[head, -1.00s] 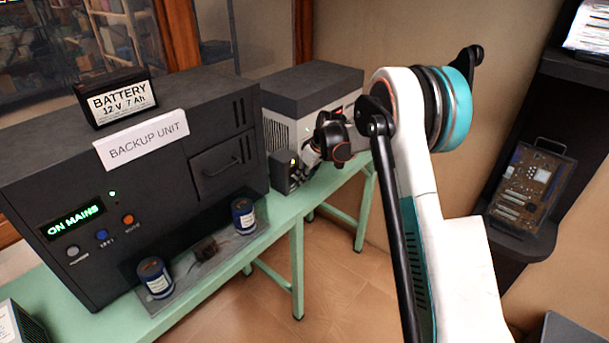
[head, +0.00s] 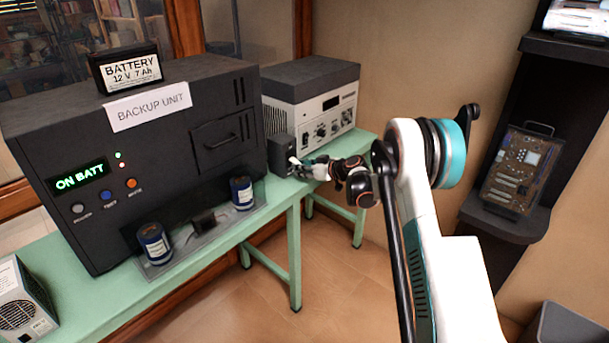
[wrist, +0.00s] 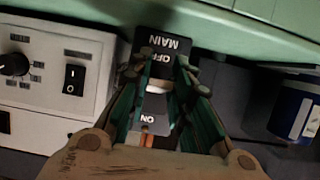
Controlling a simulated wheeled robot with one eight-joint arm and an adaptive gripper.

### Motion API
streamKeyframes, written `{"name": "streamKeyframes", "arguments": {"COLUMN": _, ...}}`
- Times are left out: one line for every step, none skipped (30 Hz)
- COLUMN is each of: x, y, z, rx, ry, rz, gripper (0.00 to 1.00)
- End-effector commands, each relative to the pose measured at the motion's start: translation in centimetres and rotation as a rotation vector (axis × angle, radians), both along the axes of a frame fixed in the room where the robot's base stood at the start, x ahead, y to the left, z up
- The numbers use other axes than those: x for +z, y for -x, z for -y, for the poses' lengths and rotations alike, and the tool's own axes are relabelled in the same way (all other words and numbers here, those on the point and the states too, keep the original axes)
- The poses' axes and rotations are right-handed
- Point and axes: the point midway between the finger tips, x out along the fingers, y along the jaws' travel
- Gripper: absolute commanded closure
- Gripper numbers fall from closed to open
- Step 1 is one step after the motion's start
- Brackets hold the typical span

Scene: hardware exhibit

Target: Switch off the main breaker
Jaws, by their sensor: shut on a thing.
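The main breaker (head: 280,154) is a small dark box on the green bench, between the backup unit and a grey instrument. In the wrist view its face (wrist: 164,48) appears upside down, with MAIN and OFF at the top of the picture and ON lower down. My gripper (wrist: 160,77) is at the breaker's front, shut on the pale breaker lever (wrist: 155,88). The fingers hide part of the lever, so its exact tilt is hard to tell. In the head view my gripper (head: 299,168) reaches the breaker from the right.
The backup unit (head: 150,180) reads ON BATT, with a red and a green light, and carries a battery (head: 125,68). The grey instrument (head: 318,112) stands close on the breaker's right. Blue cans (head: 241,193) stand before the backup unit. The floor ahead is clear.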

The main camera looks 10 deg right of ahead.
Motion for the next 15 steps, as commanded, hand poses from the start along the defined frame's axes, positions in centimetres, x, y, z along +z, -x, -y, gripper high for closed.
{"name": "streamKeyframes", "arguments": {"x": -0.70, "y": -0.06, "z": 0.10, "rx": -0.002, "ry": -0.021, "rz": 0.029, "gripper": 1.00}}
{"name": "streamKeyframes", "arguments": {"x": -0.77, "y": -0.11, "z": 0.07, "rx": -0.002, "ry": -0.034, "rz": 0.046, "gripper": 1.00}}
{"name": "streamKeyframes", "arguments": {"x": -0.92, "y": -0.15, "z": 0.01, "rx": -0.002, "ry": -0.048, "rz": 0.068, "gripper": 1.00}}
{"name": "streamKeyframes", "arguments": {"x": -1.02, "y": -0.18, "z": -0.02, "rx": -0.001, "ry": -0.061, "rz": 0.083, "gripper": 1.00}}
{"name": "streamKeyframes", "arguments": {"x": -1.10, "y": -0.21, "z": -0.06, "rx": -0.001, "ry": -0.071, "rz": 0.098, "gripper": 1.00}}
{"name": "streamKeyframes", "arguments": {"x": -1.17, "y": -0.27, "z": -0.10, "rx": -0.001, "ry": -0.084, "rz": 0.115, "gripper": 1.00}}
{"name": "streamKeyframes", "arguments": {"x": -1.25, "y": -0.31, "z": -0.13, "rx": -0.001, "ry": -0.092, "rz": 0.127, "gripper": 1.00}}
{"name": "streamKeyframes", "arguments": {"x": -1.33, "y": -0.35, "z": -0.15, "rx": -0.001, "ry": -0.101, "rz": 0.139, "gripper": 1.00}}
{"name": "streamKeyframes", "arguments": {"x": -1.41, "y": -0.38, "z": -0.19, "rx": -0.002, "ry": -0.110, "rz": 0.153, "gripper": 1.00}}
{"name": "streamKeyframes", "arguments": {"x": -1.45, "y": -0.40, "z": -0.22, "rx": -0.001, "ry": -0.118, "rz": 0.163, "gripper": 1.00}}
{"name": "streamKeyframes", "arguments": {"x": -1.48, "y": -0.43, "z": -0.23, "rx": -0.001, "ry": -0.125, "rz": 0.171, "gripper": 1.00}}
{"name": "streamKeyframes", "arguments": {"x": -1.55, "y": -0.46, "z": -0.26, "rx": -0.001, "ry": -0.130, "rz": 0.181, "gripper": 1.00}}
{"name": "streamKeyframes", "arguments": {"x": -1.57, "y": -0.49, "z": -0.28, "rx": -0.001, "ry": -0.136, "rz": 0.188, "gripper": 1.00}}
{"name": "streamKeyframes", "arguments": {"x": -1.60, "y": -0.51, "z": -0.29, "rx": -0.001, "ry": -0.140, "rz": 0.194, "gripper": 1.00}}
{"name": "streamKeyframes", "arguments": {"x": -1.65, "y": -0.52, "z": -0.32, "rx": -0.001, "ry": -0.144, "rz": 0.201, "gripper": 1.00}}
